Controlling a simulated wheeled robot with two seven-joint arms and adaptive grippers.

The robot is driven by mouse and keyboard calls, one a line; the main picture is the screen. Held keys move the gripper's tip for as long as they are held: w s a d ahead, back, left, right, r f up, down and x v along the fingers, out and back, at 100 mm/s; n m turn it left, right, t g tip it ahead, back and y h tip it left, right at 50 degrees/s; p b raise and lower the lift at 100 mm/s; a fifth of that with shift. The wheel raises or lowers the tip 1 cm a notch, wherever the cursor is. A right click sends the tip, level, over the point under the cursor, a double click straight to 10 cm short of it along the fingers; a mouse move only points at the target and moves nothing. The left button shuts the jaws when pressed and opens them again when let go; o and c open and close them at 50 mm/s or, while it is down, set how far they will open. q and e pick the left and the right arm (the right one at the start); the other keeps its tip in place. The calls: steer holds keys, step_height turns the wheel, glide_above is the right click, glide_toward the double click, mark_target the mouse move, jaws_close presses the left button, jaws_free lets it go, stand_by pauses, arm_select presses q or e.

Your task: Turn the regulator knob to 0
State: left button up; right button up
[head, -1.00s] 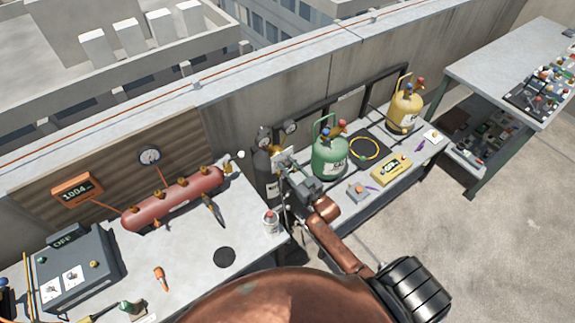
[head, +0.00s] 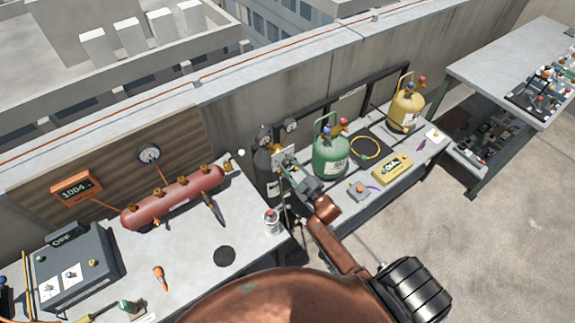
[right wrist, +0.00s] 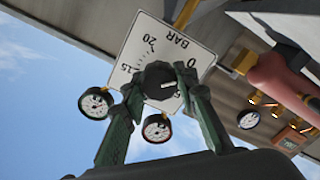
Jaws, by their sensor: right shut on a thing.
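My right gripper (head: 284,160) is at the regulator on the dark gas cylinder (head: 265,178). In the right wrist view, its green fingers (right wrist: 158,90) are shut on the black regulator knob (right wrist: 156,76), one on each side. Behind the knob is a white scale plate (right wrist: 172,45) marked BAR, with 0, 5, 15 and 20 readable. A pale mark on the knob points right, seemingly between 0 and 5; its exact reading is unclear. Two round gauges, one dark-rimmed (right wrist: 96,103) and one red-rimmed (right wrist: 157,128), sit near the fingers. My left gripper is not in view.
A green cylinder (head: 330,158) and a yellow cylinder (head: 406,108) stand right of the regulator. A yellow meter (head: 391,167) rests on the right bench.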

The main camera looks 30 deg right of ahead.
steer(key=shift+n, duration=0.3)
steer(key=o, duration=1.2)
steer(key=shift+c, duration=0.2)
steer(key=shift+s, duration=0.1)
steer(key=s, duration=1.1)
steer(key=shift+s+d, duration=0.4)
steer(key=shift+d, duration=0.05)
